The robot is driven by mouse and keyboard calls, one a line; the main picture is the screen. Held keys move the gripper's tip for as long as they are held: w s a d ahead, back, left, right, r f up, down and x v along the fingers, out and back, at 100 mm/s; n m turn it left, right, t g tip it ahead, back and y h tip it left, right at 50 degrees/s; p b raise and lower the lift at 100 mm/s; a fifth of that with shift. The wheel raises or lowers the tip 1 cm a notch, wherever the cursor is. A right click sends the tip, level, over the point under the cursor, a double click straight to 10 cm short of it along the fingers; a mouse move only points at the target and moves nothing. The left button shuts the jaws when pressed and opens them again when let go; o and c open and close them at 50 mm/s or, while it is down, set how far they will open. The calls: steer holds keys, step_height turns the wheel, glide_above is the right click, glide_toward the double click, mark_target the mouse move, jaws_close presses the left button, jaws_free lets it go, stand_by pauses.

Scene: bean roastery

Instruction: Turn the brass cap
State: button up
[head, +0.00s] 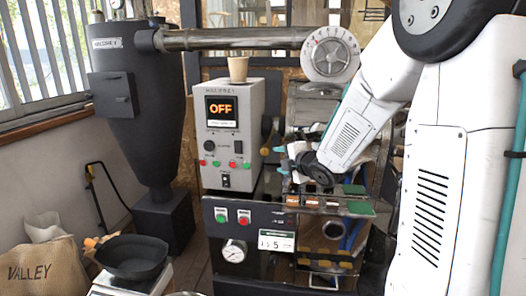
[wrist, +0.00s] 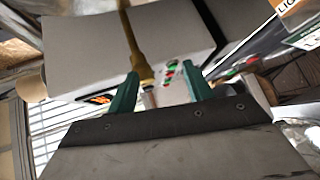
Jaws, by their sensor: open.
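My gripper (head: 281,160) is at the right side of the grey control box (head: 228,130) in the head view, pointing left. In the wrist view its two green fingers (wrist: 160,88) are apart, with no object clearly held between them. A brass-coloured rod with a thicker end (wrist: 143,68) comes down from the top of the wrist view to just beyond the fingers, in front of the box. I cannot tell whether it is the brass cap or whether the fingers touch it. A dark brass-toned piece (head: 266,126) shows beside the box in the head view.
The box display (head: 221,109) reads OFF, and a paper cup (head: 238,69) stands on top. A horizontal pipe (head: 230,39) and a round dial (head: 330,53) are above. A black pan (head: 132,256) and a sack (head: 42,272) are at the lower left.

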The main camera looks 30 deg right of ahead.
mark_target(263, 150)
steer(key=shift+w+a+r+n+t+y, duration=0.15)
steer(key=shift+a+r+n+t+y, duration=0.2)
steer(key=shift+r+n, duration=0.25)
steer(key=shift+w+a+r+n+t+y, duration=0.1)
steer(key=shift+a+r+n+t+y, duration=0.15)
steer(key=shift+a+r+n, duration=0.3)
steer(key=x, duration=0.7)
steer(key=shift+w+f, duration=0.1)
steer(key=shift+w, duration=0.25)
steer(key=c, duration=1)
